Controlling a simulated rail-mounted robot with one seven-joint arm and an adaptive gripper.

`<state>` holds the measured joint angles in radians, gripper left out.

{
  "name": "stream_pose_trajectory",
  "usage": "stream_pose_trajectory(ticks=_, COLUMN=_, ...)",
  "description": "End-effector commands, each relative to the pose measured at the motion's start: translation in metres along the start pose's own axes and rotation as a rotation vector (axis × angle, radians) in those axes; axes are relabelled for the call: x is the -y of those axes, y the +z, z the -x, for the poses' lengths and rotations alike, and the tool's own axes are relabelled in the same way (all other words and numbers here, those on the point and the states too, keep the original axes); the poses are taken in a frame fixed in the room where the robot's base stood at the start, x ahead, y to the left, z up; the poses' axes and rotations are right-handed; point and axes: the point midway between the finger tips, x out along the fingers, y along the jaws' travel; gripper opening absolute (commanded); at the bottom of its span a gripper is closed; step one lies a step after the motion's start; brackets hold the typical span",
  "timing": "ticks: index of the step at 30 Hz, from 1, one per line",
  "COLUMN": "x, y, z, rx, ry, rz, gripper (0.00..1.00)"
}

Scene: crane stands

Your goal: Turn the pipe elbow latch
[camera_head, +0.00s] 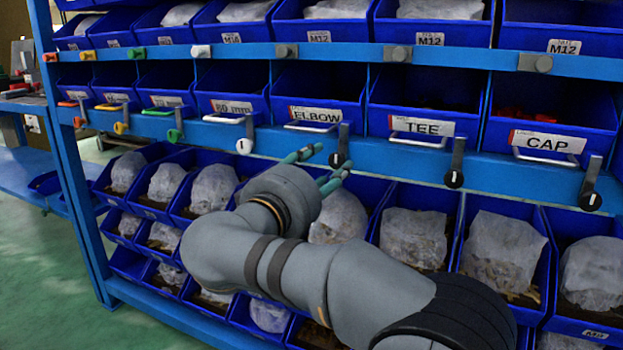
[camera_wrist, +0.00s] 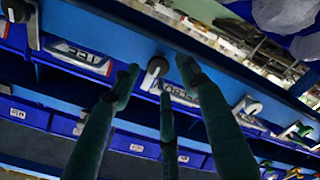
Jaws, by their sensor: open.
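The bin labelled ELBOW (camera_head: 315,114) sits in the middle shelf row, with a white pull handle on its front. Its latch (camera_head: 343,140) is a dark grey lever with a black round knob, standing nearly upright at the bin's right corner. My gripper (camera_head: 326,160) is open, its green fingers pointing at the latch knob from the front. In the wrist view, the fingers (camera_wrist: 158,77) spread around the latch (camera_wrist: 155,72); whether any touches it is unclear. The ELBOW label also shows in the wrist view (camera_wrist: 181,95). My arm hides part of the lower bins.
The TEE bin (camera_head: 421,127) with its latch (camera_head: 455,163) and the CAP bin (camera_head: 547,141) with its latch (camera_head: 590,187) are to the right. The white latch (camera_head: 245,138) of the 80 mm bin is left. Bins with bagged parts (camera_head: 414,236) lie below the blue rail.

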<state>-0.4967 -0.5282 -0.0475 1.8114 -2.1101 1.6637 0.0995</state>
Motion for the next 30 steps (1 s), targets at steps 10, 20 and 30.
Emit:
stream_pose_trajectory(ticks=10, x=0.000, y=-0.001, z=0.062, rx=-0.003, ry=0.000, rz=0.000, gripper=0.44)
stream_pose_trajectory(ticks=20, x=0.000, y=0.000, z=0.071, rx=0.000, ry=0.000, rz=0.001, gripper=0.44)
stream_pose_trajectory(ticks=30, x=-0.001, y=0.001, z=0.056, rx=0.003, ry=0.003, rz=0.001, gripper=0.44)
